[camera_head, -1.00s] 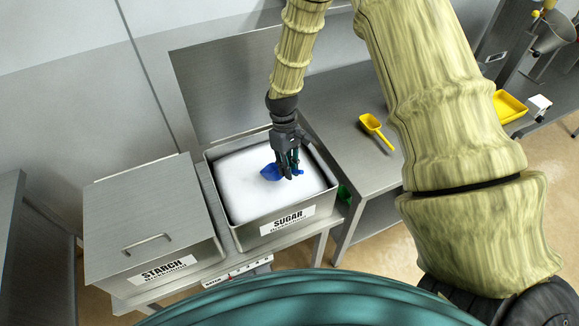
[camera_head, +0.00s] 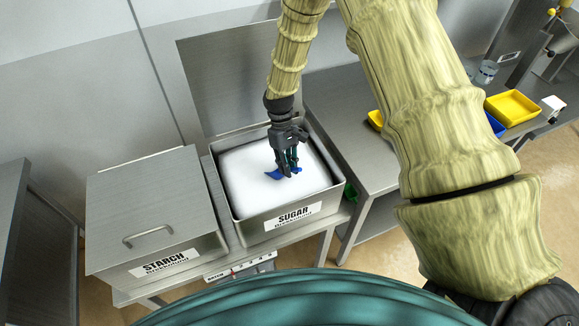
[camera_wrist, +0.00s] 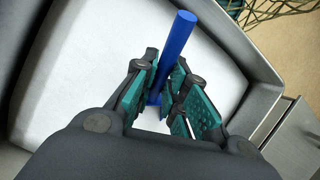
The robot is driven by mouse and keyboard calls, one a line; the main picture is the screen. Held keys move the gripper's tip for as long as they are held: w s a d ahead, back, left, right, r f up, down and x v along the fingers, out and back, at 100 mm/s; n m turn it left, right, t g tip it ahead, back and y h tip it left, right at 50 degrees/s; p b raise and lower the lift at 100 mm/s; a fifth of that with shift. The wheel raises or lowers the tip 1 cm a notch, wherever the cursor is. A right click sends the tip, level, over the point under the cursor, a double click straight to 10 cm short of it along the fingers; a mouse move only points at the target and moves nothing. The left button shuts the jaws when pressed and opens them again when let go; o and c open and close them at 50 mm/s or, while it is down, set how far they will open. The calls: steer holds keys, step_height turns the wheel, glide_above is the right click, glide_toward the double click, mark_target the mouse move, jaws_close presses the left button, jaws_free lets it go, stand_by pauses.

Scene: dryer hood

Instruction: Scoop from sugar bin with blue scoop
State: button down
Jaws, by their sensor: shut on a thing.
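The sugar bin (camera_head: 250,232) is an open steel box with a "SUGAR" label, filled with white sugar (camera_head: 250,180). Its lid (camera_head: 232,85) stands raised behind it. My gripper (camera_head: 289,170) is over the sugar, pointing down, shut on the blue scoop (camera_head: 275,174). The scoop's bowl is low at the sugar surface, left of the fingers; I cannot tell how deep it sits. In the wrist view, the blue handle (camera_wrist: 179,45) stands out between my fingertips (camera_wrist: 172,100), and the bowl is mostly hidden by them.
The starch bin (camera_head: 150,205) with its lid shut stands to the left. A steel table (camera_head: 350,140) at right holds a yellow scoop (camera_head: 375,119), partly hidden by my arm, a yellow tray (camera_head: 513,107) and a blue tray (camera_head: 495,124). A green item (camera_head: 350,192) is beside the sugar bin.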

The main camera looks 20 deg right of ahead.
steer(key=shift+w+a+f, duration=0.15)
steer(key=shift+w+f, duration=0.1)
steer(key=shift+f, duration=0.2)
steer(key=shift+w+a+f+t+y+b, duration=0.1)
steer(key=shift+w+f+t+y+b, duration=0.2)
steer(key=shift+f+t+b, duration=0.4)
steer(key=shift+w+a+f+t+y+b, duration=0.15)
steer(key=shift+f+t+y+b, duration=0.3)
steer(key=shift+t+b, duration=0.3)
steer(key=shift+s+d+r+n+t+y+p, duration=0.2)
steer(key=shift+s+r+t+y+p, duration=0.4)
steer(key=shift+r, duration=1.35)
steer(key=shift+s+d+r+n+t+y+p, duration=0.2)
steer(key=shift+r+t+p, duration=0.7)
steer(key=shift+r, duration=1)
steer(key=shift+s+d+r+t+y+p, duration=0.35)
steer(key=shift+r+t+p, duration=0.4)
steer(key=shift+r, duration=1.2)
steer(key=shift+a, duration=0.15)
